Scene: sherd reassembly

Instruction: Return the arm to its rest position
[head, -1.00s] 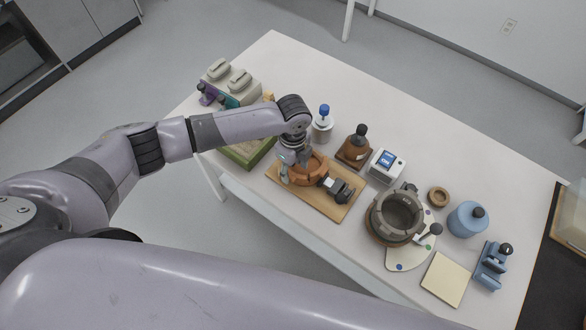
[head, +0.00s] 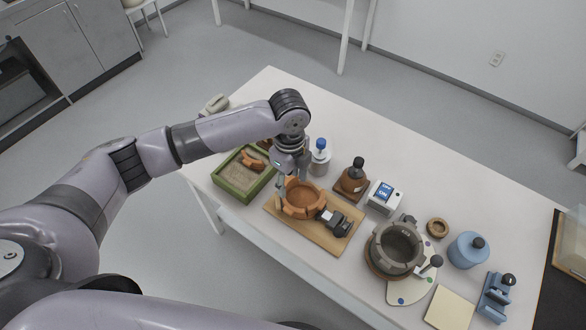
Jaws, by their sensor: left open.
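My left arm reaches in from the left. Its gripper (head: 293,178) points down, open, just above the back left rim of an orange-brown clay bowl (head: 302,198). I cannot tell whether a fingertip touches the rim. The bowl has an uneven rim and sits on a wooden board (head: 300,232). A dark clamp-like fixture (head: 337,222) stands against its right side. The fingers show no piece between them. My right gripper is not in view.
A green sand tray (head: 237,194) with clay sherds (head: 253,160) lies left of the board. A white bottle with a blue cap (head: 319,160), a brown bottle (head: 352,180) and a switch box (head: 383,197) stand behind. A grey ring fixture (head: 396,246) stands right.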

